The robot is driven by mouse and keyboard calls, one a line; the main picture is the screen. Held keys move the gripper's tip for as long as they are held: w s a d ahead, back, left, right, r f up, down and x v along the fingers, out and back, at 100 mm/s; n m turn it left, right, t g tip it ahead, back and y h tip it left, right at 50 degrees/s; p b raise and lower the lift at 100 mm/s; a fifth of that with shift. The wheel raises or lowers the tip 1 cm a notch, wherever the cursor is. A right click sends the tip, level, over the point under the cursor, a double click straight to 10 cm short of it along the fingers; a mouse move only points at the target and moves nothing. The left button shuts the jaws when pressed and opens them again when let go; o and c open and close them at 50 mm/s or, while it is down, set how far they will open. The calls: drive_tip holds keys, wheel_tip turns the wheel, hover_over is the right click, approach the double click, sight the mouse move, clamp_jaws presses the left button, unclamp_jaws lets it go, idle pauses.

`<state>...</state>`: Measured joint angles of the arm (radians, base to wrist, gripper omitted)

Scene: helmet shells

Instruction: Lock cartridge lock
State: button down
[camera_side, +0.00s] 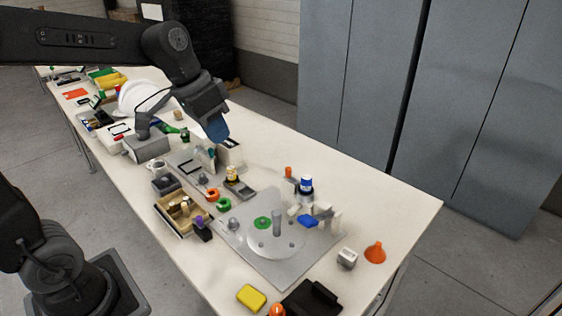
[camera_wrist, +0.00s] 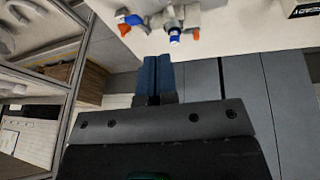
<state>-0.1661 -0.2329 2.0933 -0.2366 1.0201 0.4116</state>
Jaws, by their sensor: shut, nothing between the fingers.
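My gripper (camera_side: 218,131) hangs above the back half of the table in the side view, its blue fingers pointing down. In the wrist view its two blue fingers (camera_wrist: 157,76) lie side by side, shut and empty. A white cartridge-like piece with a blue cap (camera_side: 306,184) stands upright right of the gripper, apart from it. An orange-topped piece (camera_side: 288,172) stands beside it. A blue piece (camera_side: 308,221) lies in front. I cannot tell which part is the cartridge lock. The wrist view shows white parts with a blue end (camera_wrist: 175,36) and an orange end (camera_wrist: 124,29).
A grey plate with a clear disc (camera_side: 275,240) lies on the table (camera_side: 400,205). A wooden tray (camera_side: 170,222) with small parts stands left of it. Orange (camera_side: 213,194) and green (camera_side: 224,204) rings lie near. An orange funnel (camera_side: 375,252) stands at the right. Grey cabinets (camera_side: 440,100) stand behind.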

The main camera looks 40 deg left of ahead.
drive_tip(key=w+a+f+m+h, duration=0.1)
drive_tip(key=w+a+f, duration=0.3)
drive_tip(key=w, duration=0.3)
drive_tip(key=w+a+f+m+h, duration=0.1)
drive_tip(key=w+a+f+h, duration=0.1)
drive_tip(key=w+a+f, duration=0.2)
drive_tip(key=w+a+f+m+h, duration=0.1)
drive_tip(key=w+a+f+h, duration=0.1)
drive_tip(key=w+a+f, duration=0.2)
drive_tip(key=w+a, duration=0.3)
drive_tip(key=w, duration=0.3)
drive_tip(key=shift+w+f+g, duration=0.15)
drive_tip(key=shift+f+g, duration=0.05)
drive_tip(key=shift+g, duration=0.2)
drive_tip(key=d+f, duration=0.8)
drive_tip(key=d, duration=0.1)
drive_tip(key=shift+w+d, duration=0.25)
drive_tip(key=shift+w, duration=0.15)
